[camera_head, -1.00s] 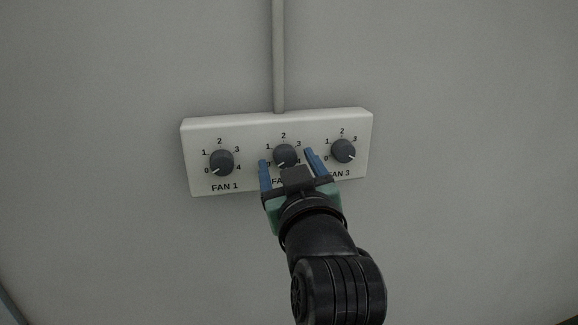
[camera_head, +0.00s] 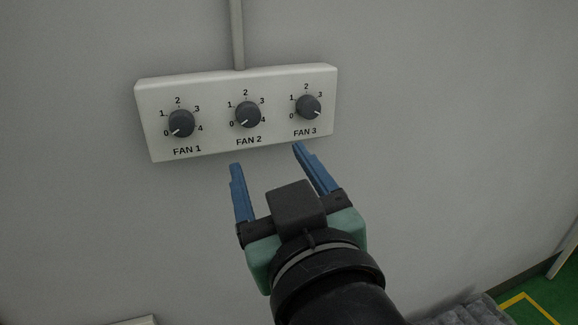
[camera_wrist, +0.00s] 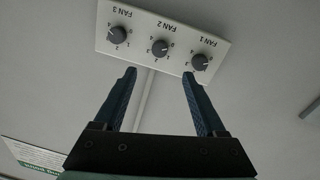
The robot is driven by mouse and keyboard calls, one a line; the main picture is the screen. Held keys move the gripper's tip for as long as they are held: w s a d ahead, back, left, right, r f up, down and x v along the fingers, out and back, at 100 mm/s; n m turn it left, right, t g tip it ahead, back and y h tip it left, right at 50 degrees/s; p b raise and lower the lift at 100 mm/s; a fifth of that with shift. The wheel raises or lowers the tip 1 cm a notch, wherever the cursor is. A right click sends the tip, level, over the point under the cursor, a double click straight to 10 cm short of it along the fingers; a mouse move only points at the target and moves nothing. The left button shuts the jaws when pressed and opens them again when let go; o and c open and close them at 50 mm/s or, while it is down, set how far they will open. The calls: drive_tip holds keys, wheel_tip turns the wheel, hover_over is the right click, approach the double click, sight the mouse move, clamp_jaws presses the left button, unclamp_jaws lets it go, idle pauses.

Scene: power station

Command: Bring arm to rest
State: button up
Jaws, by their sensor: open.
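My gripper (camera_head: 267,160) is open and empty, with its two blue fingers apart. In the head view it is below the white fan panel (camera_head: 215,144) and clear of the knobs. The panel is on the grey wall and bears the FAN 1 knob (camera_head: 181,123), the FAN 2 knob (camera_head: 248,115) and the FAN 3 knob (camera_head: 308,106). The FAN 1 and FAN 2 pointers are toward 0. In the wrist view the panel (camera_wrist: 140,45) appears upside down beyond the fingertips (camera_wrist: 160,74).
A grey conduit (camera_head: 237,35) runs up from the panel. A green floor with yellow lines (camera_head: 525,303) shows at lower right. A sign with a green band (camera_wrist: 35,155) is at lower left in the wrist view.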

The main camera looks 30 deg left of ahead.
idle(0.4)
drive_tip(key=d+r+m+t+h+p, duration=0.2)
drive_tip(key=d+r+m+t+h, duration=0.3)
drive_tip(key=r, duration=0.7)
drive_tip(key=s+d+r+m+t+h+p, duration=0.1)
drive_tip(key=d+r+m+t+h+p, duration=0.2)
drive_tip(key=d+r+m+t+h, duration=0.3)
drive_tip(key=d+r+t+h, duration=0.1)
drive_tip(key=d+r+t, duration=0.2)
drive_tip(key=d+r, duration=0.3)
drive_tip(key=shift+s+d+r+t+h, duration=0.2)
drive_tip(key=shift+d+r+t+h, duration=0.1)
drive_tip(key=shift+r+h, duration=0.15)
drive_tip(key=shift+a, duration=0.1)
